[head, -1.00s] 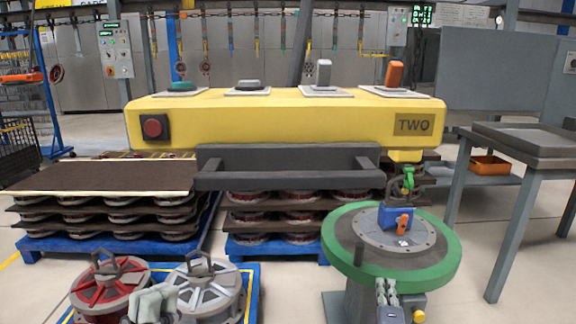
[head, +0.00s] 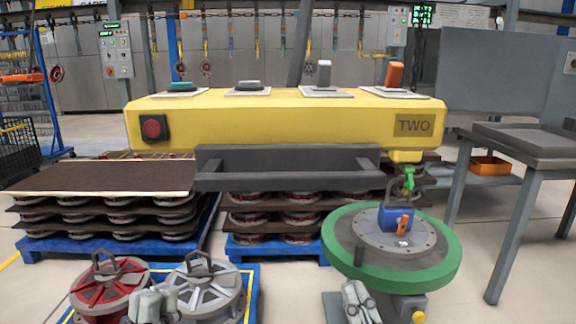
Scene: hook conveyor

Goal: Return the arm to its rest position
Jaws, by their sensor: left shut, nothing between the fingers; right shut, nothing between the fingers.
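My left gripper (head: 152,305) is at the bottom left of the head view, in front of the red wheel-like part (head: 103,285) and the silver one (head: 206,285). It is shut and empty. My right gripper (head: 358,300) is at the bottom edge, in front of the base of the green-rimmed round table (head: 440,270). It is shut and empty too, and apart from the blue block (head: 396,217) on that table. The rest of both arms is out of view.
A yellow console (head: 280,118) marked TWO, with a dark front bar (head: 285,180), spans the middle. Loaded blue pallets (head: 30,246) stand behind it. A grey table (head: 530,140) stands at the right. Hooks hang from a conveyor at the back.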

